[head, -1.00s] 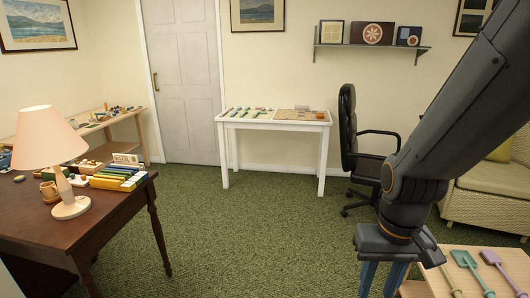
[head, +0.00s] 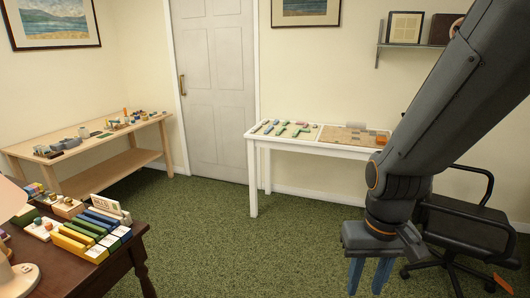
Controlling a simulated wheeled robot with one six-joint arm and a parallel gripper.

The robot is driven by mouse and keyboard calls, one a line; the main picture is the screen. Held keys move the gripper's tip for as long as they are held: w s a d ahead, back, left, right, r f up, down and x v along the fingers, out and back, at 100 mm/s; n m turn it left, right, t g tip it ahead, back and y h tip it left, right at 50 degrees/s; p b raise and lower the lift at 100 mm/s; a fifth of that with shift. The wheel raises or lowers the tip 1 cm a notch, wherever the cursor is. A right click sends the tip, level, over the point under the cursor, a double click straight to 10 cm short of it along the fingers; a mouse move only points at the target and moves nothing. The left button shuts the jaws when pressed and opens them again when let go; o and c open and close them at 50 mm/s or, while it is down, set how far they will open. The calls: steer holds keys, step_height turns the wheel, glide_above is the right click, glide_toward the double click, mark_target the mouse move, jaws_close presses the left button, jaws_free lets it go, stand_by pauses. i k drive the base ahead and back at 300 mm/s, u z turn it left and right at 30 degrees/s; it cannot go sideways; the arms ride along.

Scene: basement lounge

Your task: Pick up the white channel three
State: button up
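I cannot pick out a thing that is clearly the white channel three; the small pieces are too small to name for sure. Several small green, pale and pink pieces (head: 285,128) lie on the left part of the white table (head: 262,143) against the back wall. A brown board with small grey pieces (head: 350,135) lies on its right part. My gripper (head: 369,277) hangs in the lower right, in front of the white table in the picture. Its two blue fingers are apart with carpet showing between them, and it holds nothing.
A dark brown table (head: 95,278) at lower left bears a lamp (head: 14,275) and coloured blocks (head: 88,235). A light wooden bench (head: 105,142) with small items stands by the left wall. A black chair (head: 465,232) stands behind my arm. Green carpet (head: 215,235) is open in the middle.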

mark_target(256, 128)
steer(key=u, duration=0.2)
steer(key=i, duration=3.35)
steer(key=z, duration=0.35)
